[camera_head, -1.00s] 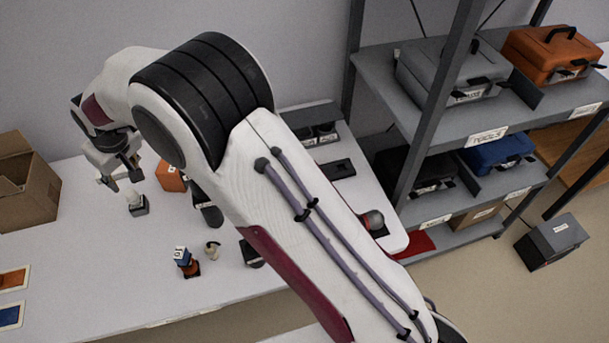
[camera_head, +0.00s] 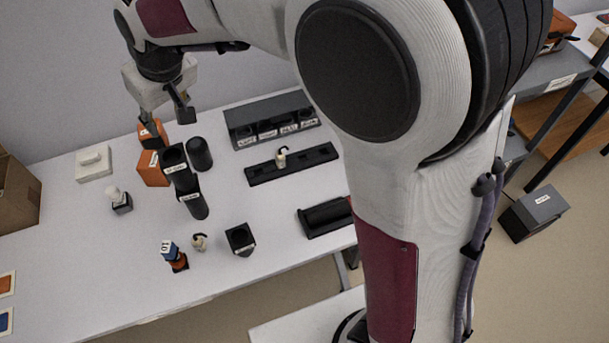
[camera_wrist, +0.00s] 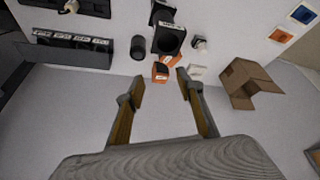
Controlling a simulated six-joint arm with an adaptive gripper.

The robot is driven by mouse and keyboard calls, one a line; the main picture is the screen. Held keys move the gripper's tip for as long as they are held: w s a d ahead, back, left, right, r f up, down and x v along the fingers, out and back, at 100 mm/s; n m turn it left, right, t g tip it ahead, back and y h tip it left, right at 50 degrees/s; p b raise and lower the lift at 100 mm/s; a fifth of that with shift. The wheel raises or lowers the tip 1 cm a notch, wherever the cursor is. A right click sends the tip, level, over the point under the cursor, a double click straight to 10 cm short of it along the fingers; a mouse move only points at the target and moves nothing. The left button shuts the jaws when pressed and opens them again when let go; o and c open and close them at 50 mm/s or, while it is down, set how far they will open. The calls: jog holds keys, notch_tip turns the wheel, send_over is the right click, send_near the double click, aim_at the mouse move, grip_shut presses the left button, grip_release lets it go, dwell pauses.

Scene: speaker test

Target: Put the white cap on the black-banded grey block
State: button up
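The white cap (camera_head: 114,192) sits on top of a small dark grey block (camera_head: 122,206) on the left part of the table. I cannot make out a black band on this block. The cap also shows in the wrist view (camera_wrist: 199,41), beyond and right of the fingertips. My gripper (camera_head: 168,127) is raised above the table, to the right of the cap and block and apart from them. In the wrist view its two fingers (camera_wrist: 160,81) are spread wide, with nothing held between them.
Orange blocks (camera_head: 152,172) and black cylindrical holders (camera_head: 186,181) stand right of the cap. A white flat box (camera_head: 94,163) lies behind it. A cardboard box (camera_head: 18,193) stands at the left edge. A blue-and-orange stack (camera_head: 174,256) is nearer the front.

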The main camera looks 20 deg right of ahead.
jog(key=s+d+r+m, duration=0.1)
jog(key=s+d+r, duration=0.3)
jog(key=s+d, duration=0.4)
jog(key=s+d+m+h, duration=0.1)
jog(key=s+d+m, duration=0.1)
jog(key=s+d, duration=0.5)
jog(key=s+d+f+m+t+h, duration=0.1)
jog(key=s+d+m, duration=0.1)
jog(key=s+d, duration=0.5)
jog(key=shift+s, duration=2.45)
